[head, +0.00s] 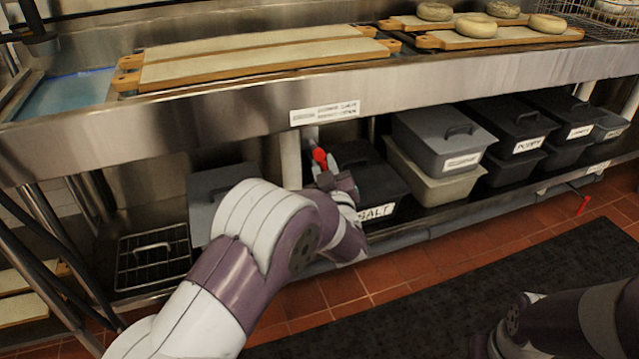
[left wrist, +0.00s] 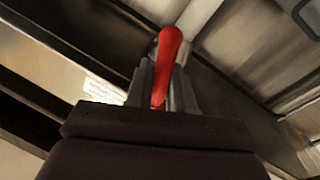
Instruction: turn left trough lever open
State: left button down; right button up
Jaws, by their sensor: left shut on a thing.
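The red lever (head: 319,157) shows under the trough front, just below the white label, next to a pale vertical pipe. My left gripper (head: 326,180) is at the lever from below and is shut on it. In the left wrist view the red lever (left wrist: 168,62) stands up between the two fingers (left wrist: 160,88), its rounded end beyond the fingertips. The lever's pivot is hidden. Part of my right arm (head: 560,325) shows at the bottom right of the head view; its fingers cannot be made out.
The steel trough (head: 200,110) runs above the gripper, with boards and bagels on top. A black SALT bin (head: 375,185) stands close to the right of the gripper, and grey bins (head: 445,140) stand farther right. A second red lever (head: 583,204) is low at the right.

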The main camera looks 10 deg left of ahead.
pick_arm(q)
jog(key=n+b, duration=0.1)
jog(key=n, duration=0.1)
jog(key=d+n+b, duration=0.1)
jog(key=n, duration=0.1)
jog(key=shift+w+y+b, duration=0.3)
jog(key=shift+y, duration=0.1)
jog(key=n+b, duration=0.1)
jog(key=n, duration=0.1)
jog(key=r+n+y+b, duration=0.1)
jog(key=n, duration=0.1)
jog(key=shift+w+d+b, duration=0.25)
jog(key=shift+d+b, duration=0.1)
jog(key=shift+w+d+r+n+g+y+b, duration=0.1)
jog(key=shift+r+n+y+b, duration=0.3)
jog(key=shift+n+b, duration=0.7)
jog(key=shift+w+d+r+n+g+y+b, duration=0.1)
jog(key=shift+r+n+y+b, duration=0.25)
jog(key=shift+n, duration=1.3)
jog(key=shift+d+r+n+g+y+b, duration=0.1)
jog(key=shift+r+n+y+b, duration=0.3)
jog(key=shift+n+b, duration=0.75)
jog(key=shift+r+n, duration=0.2)
jog(key=shift+n, duration=0.1)
jog(key=c, duration=1.1)
grip_release()
jog(key=shift+c, duration=0.2)
